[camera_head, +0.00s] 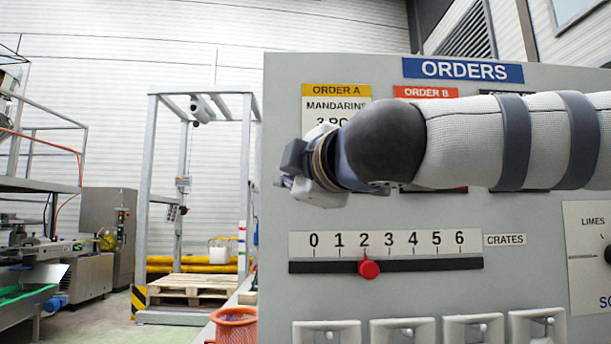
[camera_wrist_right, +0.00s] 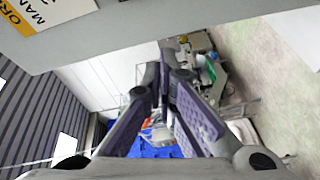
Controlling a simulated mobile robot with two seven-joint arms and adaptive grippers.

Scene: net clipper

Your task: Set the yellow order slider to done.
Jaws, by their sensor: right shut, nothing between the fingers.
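The yellow-headed ORDER A card (camera_head: 336,91) is on the upper left of the grey ORDERS board (camera_head: 540,270). It reads MANDARINS, and its lower part is hidden behind my right arm. A corner of this card (camera_wrist_right: 45,12) also shows upside down at the top left of the right wrist view. No yellow slider can be made out; the area below the card is covered by my arm and gripper. My right gripper (camera_head: 287,181) is in front of the board's left edge, pointing left. Its fingers (camera_wrist_right: 166,62) are together and empty. My left gripper is not in view.
A red knob (camera_head: 369,269) sits at 2 on the CRATES scale below my arm. The red ORDER B card (camera_head: 425,92) is right of ORDER A. An orange basket (camera_head: 233,325) stands left of the board, where space is open.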

